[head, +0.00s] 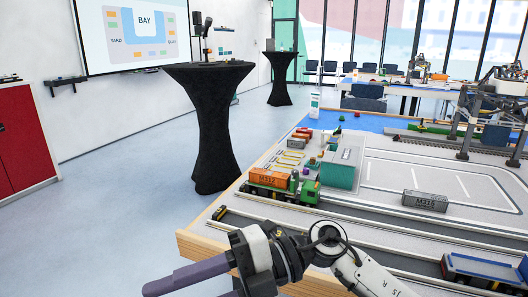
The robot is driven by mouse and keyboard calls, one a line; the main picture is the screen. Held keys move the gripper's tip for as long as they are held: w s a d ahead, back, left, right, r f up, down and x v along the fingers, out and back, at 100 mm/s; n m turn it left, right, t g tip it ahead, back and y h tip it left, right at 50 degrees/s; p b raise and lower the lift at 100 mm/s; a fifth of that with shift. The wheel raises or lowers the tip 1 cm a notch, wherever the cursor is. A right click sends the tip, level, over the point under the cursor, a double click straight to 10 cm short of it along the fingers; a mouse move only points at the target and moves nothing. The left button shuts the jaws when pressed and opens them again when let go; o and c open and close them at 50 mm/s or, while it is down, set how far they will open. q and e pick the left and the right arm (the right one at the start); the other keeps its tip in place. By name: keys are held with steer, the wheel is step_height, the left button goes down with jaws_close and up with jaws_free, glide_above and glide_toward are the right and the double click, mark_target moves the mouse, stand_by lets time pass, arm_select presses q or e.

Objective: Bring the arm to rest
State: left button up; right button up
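My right arm comes in from the bottom right, with "JS R" lettered on its white link. Its gripper (190,283) points left, beyond the near left corner of the model table (205,252) and over the floor. The fingers are dark purple and stand apart, with nothing seen between them. The lower finger is mostly cut off by the bottom edge of the picture. My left gripper is not in view.
On the table are a green truck with an orange M312 container (270,179), a grey M318 container (425,201), a blue wagon (484,270) and a gantry crane (485,105). A black-draped standing table (212,125) stands behind. The left floor is clear.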

steer(key=w+d+r+m+t+y, duration=0.2)
steer(key=w+d+m+t+y, duration=0.35)
steer(key=m+t, duration=0.6)
steer(key=w+d+f+m+t+h, duration=0.2)
steer(key=d+f+m+t+h, duration=0.3)
steer(key=m, duration=0.3)
steer(key=w+d+f+m+t+h, duration=0.35)
steer(key=f+m+t, duration=0.25)
steer(key=f+m, duration=0.2)
steer(key=s+d+f+m+g+h, duration=0.1)
steer(key=s+d+f+m+h, duration=0.25)
steer(key=f, duration=0.45)
steer(key=s+d+f+m+g+h, duration=0.2)
steer(key=s+d+f+h, duration=0.25)
steer(key=f, duration=0.25)
steer(key=s+d+f+m+g+h, duration=0.1)
steer(key=s+d+f+g, duration=0.4)
steer(key=s+f, duration=0.6)
steer(key=shift+s+d+f+m+h+p, duration=0.2)
steer(key=shift+s+d+m+h+p, duration=0.25)
steer(key=shift+s+m, duration=0.25)
